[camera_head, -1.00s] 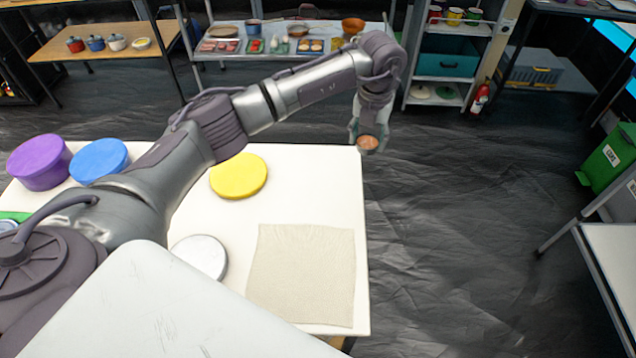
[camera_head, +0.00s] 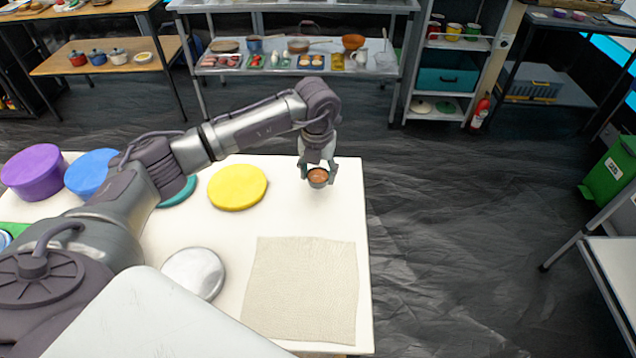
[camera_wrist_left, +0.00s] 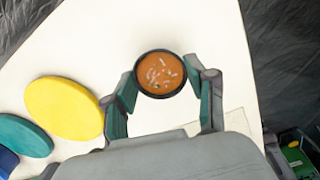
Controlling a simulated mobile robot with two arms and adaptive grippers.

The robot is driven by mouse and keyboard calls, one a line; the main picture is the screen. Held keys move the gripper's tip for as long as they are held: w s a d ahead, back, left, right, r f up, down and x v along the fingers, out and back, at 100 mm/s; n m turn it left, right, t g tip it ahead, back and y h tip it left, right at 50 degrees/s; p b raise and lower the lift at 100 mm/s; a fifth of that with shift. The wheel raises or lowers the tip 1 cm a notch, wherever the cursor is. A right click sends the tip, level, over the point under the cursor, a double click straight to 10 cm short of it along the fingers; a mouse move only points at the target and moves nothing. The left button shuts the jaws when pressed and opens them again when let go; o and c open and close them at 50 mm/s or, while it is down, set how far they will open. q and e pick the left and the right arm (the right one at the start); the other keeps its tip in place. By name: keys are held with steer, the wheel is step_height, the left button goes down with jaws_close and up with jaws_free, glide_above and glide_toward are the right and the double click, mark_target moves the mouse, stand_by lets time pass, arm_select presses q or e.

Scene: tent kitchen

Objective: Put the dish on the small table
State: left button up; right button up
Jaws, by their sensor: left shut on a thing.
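The dish (camera_head: 318,175) is a small dark bowl filled with orange-brown food with pale bits on top. My left gripper (camera_head: 318,170) is shut on the dish, with a finger on each side of its rim. The dish also shows between the fingers in the left wrist view (camera_wrist_left: 160,74), and it looks level. The small table (camera_head: 300,215) has a white top, and the dish is over its far right part. I cannot tell whether the dish touches the top. My right gripper is not in view.
On the table are a yellow round lid (camera_head: 237,187), a silver round lid (camera_head: 194,272), a beige cloth (camera_head: 302,290), a purple container (camera_head: 35,172) and a blue one (camera_head: 92,172). Bare white top lies between the dish and the cloth. A metal shelf (camera_head: 295,72) stands behind.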

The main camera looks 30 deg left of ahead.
mark_target(318, 176)
arm_select(q)
step_height(318, 176, down, 3)
steer(key=shift+f+b, duration=0.15)
steer(key=shift+b, duration=0.65)
steer(key=shift+c, duration=0.4)
steer(key=o, duration=0.9)
steer(key=r+p, duration=0.3)
steer(key=r, duration=0.1)
steer(key=r+p, duration=0.3)
steer(key=r, duration=0.1)
steer(key=r+p, duration=0.3)
steer(key=r, duration=0.1)
steer(key=shift+s+d+r, duration=0.1)
steer(key=shift+s+d, duration=0.05)
steer(key=shift+s, duration=0.25)
